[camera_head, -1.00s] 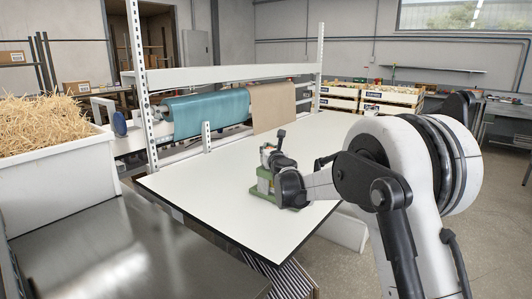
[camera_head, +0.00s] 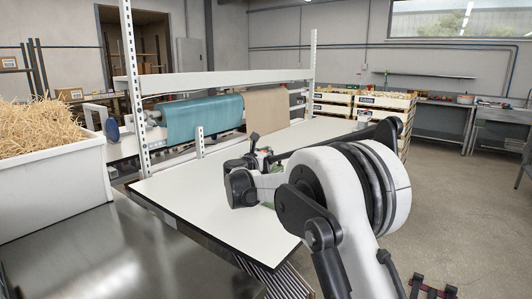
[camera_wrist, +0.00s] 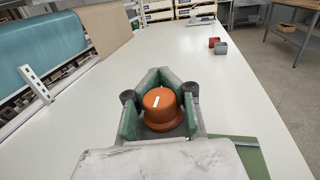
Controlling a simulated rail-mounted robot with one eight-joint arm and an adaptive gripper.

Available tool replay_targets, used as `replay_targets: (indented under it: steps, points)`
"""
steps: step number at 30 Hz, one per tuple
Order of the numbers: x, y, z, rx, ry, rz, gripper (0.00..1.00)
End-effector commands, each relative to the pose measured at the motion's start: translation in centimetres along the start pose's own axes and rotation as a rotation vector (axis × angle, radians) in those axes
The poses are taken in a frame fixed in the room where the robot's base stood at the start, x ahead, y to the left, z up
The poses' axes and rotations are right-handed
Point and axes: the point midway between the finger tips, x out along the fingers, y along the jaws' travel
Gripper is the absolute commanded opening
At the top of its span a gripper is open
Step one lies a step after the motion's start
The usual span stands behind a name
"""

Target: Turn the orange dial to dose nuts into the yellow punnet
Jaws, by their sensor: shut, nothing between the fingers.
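The orange dial (camera_wrist: 158,112) shows in the middle of the wrist view, a round knob with a white mark on top. It sits between green and grey walls with a dark round part on either side. A green base (camera_wrist: 252,158) lies at lower right, partly covered by a pale grey block. In the head view, the green device (camera_head: 268,186) stands on the white table, largely hidden behind my arm. I see no yellow punnet.
The white table (camera_head: 190,185) is mostly clear. A shelf frame (camera_head: 215,83) with a teal roll (camera_head: 203,119) lines the back. A straw-filled white bin (camera_head: 50,180) stands left.

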Motion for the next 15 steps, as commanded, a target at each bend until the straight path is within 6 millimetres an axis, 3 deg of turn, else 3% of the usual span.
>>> replay_targets:
  steps: [14,15]
  points:
    - [0.02,-0.04,-0.02,0.000,0.000,-0.011,0.00]
    - [0.02,-0.05,-0.02,0.000,0.000,-0.011,0.05]
